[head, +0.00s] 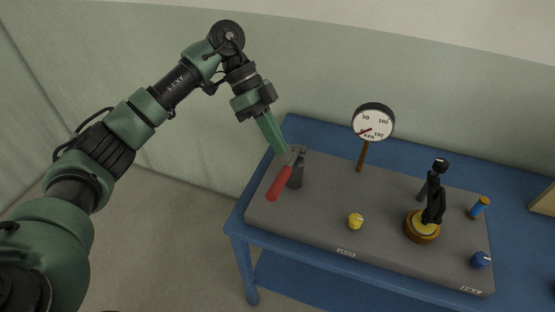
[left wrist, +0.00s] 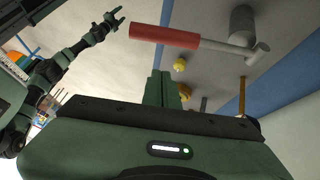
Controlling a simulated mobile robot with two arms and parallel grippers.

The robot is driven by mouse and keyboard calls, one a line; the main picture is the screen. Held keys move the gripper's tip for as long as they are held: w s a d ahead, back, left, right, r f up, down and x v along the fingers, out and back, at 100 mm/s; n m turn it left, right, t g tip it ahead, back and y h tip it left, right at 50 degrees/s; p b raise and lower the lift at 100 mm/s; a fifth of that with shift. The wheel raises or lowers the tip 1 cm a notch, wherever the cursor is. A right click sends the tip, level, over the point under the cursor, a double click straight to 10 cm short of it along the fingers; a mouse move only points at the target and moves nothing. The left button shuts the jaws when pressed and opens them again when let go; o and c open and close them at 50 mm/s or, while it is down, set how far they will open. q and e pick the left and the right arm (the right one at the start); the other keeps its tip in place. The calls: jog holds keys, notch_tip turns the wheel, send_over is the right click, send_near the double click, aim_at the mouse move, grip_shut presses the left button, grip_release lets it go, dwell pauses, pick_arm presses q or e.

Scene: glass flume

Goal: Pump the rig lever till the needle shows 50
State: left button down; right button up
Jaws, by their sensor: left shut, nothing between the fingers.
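The rig lever has a red grip (head: 279,183) and a grey metal head beside a dark post (head: 296,177), at the left end of the grey rig board (head: 325,207). The lever slants down toward the front. In the left wrist view its red grip (left wrist: 163,37) shows whole and clear of the fingers. My left gripper (head: 279,146) is shut and empty, just above and behind the lever head. The round white gauge (head: 374,121) stands on a brown post; its red needle points lower left, seemingly below the 50 mark. My right gripper (left wrist: 114,21) looks open, away from the lever.
The board lies on a blue table (head: 310,133). A yellow knob (head: 355,221) sits near the front middle. A black upright fitting (head: 434,195) stands on a round brown base at the right. A blue cylinder (head: 478,207) and blue knob (head: 480,259) are near the right end.

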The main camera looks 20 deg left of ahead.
aim_at(279, 175)
pick_arm(q)
jog(key=f, duration=0.1)
jog(key=s+f+p, duration=0.1)
jog(key=f, duration=0.1)
jog(key=d+f+p, duration=0.1)
jog(key=f, duration=0.1)
jog(key=shift+s, duration=0.15)
jog(key=shift+s+a+f, duration=0.1)
jog(key=shift+a+f, duration=0.1)
jog(key=shift+f, duration=0.35)
